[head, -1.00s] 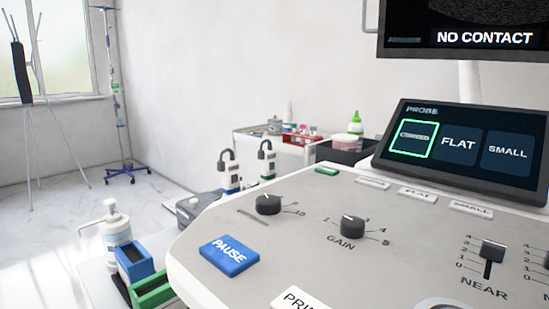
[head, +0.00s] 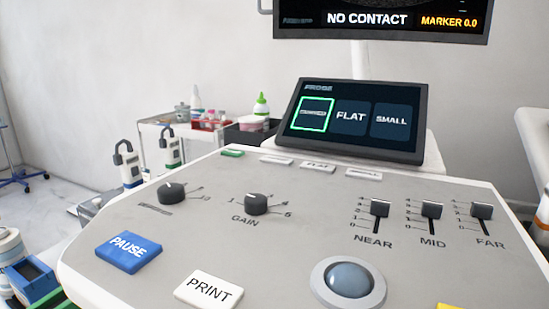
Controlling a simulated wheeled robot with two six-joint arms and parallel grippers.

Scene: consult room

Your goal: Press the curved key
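A row of small keys lies along the back edge of the grey console panel (head: 310,215). From left to right they are a green key (head: 232,153), a white key (head: 277,160) whose label is too small to read, a white key marked FLAT (head: 318,167) and a white key marked SMALL (head: 364,173). The curved key is probably the unreadable white one left of FLAT. The probe screen (head: 352,121) behind them shows three tiles; the left one has a green outline and a blurred label. Neither gripper is in view.
The panel also bears a blue PAUSE key (head: 128,251), a white PRINT key (head: 208,290), a trackball (head: 348,281), a GAIN knob (head: 256,202) and upright sliders (head: 380,210). The upper monitor (head: 385,20) reads NO CONTACT. A trolley (head: 150,122) stands behind at left.

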